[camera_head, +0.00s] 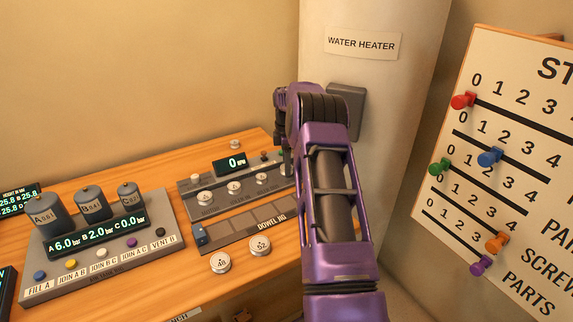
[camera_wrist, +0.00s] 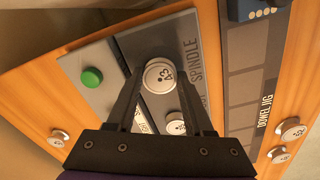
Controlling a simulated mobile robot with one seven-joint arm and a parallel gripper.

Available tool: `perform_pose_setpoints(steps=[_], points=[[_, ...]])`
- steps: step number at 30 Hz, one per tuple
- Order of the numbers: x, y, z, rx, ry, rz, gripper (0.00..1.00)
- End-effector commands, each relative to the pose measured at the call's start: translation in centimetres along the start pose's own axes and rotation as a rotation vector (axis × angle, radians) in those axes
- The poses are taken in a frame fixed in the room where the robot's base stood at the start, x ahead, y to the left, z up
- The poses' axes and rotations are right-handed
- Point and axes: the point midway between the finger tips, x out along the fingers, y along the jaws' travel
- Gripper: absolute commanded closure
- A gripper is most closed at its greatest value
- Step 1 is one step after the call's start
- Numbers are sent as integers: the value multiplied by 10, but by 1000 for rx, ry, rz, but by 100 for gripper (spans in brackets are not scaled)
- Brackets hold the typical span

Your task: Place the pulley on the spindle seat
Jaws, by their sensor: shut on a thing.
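The pulley is a small white disc marked 43 (camera_wrist: 159,76), seen in the wrist view between my fingertips. My gripper (camera_wrist: 160,84) is shut on it, over the grey panel lettered SPINDLE (camera_wrist: 197,60). The spindle seat cannot be made out; the pulley and fingers may cover it. I cannot tell whether the pulley touches the panel. In the head view my purple arm reaches over the right end of the grey spindle unit (camera_head: 222,205), and the pulley in my gripper is hidden there.
The spindle unit has a display reading 0 (camera_head: 234,164), several white discs and a green button (camera_wrist: 92,77). The dowel jig (camera_head: 245,226) lies in front, with two loose discs, 48 (camera_head: 220,263) and 52 (camera_head: 260,246). The water heater (camera_head: 350,75) stands close behind my arm.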

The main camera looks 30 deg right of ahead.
Motion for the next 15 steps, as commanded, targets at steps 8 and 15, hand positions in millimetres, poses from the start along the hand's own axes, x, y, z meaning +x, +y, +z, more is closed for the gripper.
perform_pose_setpoints(steps=[8,15], points=[[1,0,0,0,0,1,100],[2,0,0,0,0,2,36]])
